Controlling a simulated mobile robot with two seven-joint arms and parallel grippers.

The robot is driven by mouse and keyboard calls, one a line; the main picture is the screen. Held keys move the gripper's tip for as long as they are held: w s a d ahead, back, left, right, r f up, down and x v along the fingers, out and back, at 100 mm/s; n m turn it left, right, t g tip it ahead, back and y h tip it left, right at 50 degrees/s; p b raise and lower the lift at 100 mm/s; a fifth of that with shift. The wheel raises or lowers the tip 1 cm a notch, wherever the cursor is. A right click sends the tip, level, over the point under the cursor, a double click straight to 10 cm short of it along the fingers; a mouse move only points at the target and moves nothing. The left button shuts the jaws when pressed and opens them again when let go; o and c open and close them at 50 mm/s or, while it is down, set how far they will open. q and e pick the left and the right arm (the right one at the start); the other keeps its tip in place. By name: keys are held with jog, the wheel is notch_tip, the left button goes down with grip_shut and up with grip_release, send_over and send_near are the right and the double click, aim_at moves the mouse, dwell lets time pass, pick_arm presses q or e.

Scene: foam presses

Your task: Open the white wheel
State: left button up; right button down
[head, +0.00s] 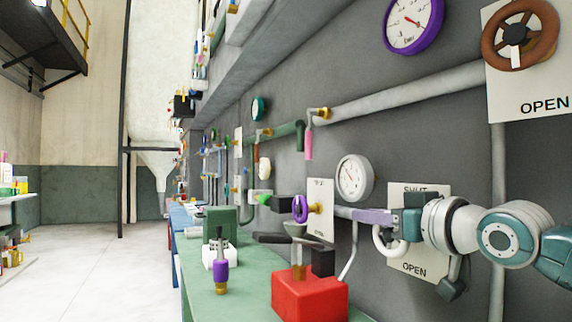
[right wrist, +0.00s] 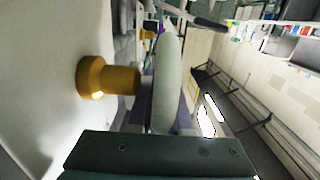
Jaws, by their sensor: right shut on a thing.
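The white wheel (head: 380,244) is mounted in front of a white plate (head: 418,268) marked SHUT and OPEN on the grey wall. In the head view its upper part is hidden behind my right gripper (head: 371,216). In the right wrist view the pale rim of the wheel (right wrist: 167,75) stands between the purple fingers, beside a brass stem (right wrist: 107,79). My right gripper is shut on the rim. My left gripper is not in view.
A brown wheel (head: 494,42) with an OPEN plate is at the upper right. A white gauge (head: 355,178) and a purple wheel (head: 300,208) are left of my gripper. A red block (head: 309,298) stands on the green bench (head: 240,292) below. Floor at left is clear.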

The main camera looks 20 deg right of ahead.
aim_at(375, 239)
pick_arm(q)
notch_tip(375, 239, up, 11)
jog(key=p, duration=0.9)
pick_arm(e)
jog(key=f+g, duration=0.1)
jog(key=g, duration=0.1)
jog(key=f+g, duration=0.1)
jog(key=g, duration=0.2)
jog(key=f+g, duration=0.1)
jog(key=g, duration=0.2)
jog(key=shift+w, duration=0.3)
jog(key=shift+f+g+b, duration=0.3)
jog(key=shift+f+g, duration=0.05)
jog(key=shift+g, duration=0.25)
jog(key=shift+s+f+g+h+b, duration=0.25)
jog(key=shift+f+g+b, duration=0.35)
jog(key=shift+b, duration=0.4)
jog(key=g+b, duration=0.1)
jog(key=b, duration=0.1)
jog(key=g+b, duration=0.1)
jog(key=b, duration=0.1)
jog(key=shift+s+f, duration=0.2)
pick_arm(q)
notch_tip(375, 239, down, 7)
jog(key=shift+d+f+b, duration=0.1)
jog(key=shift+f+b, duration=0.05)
jog(key=shift+b, duration=0.2)
pick_arm(e)
jog(key=shift+s+g, duration=0.1)
jog(key=shift+g, duration=0.2)
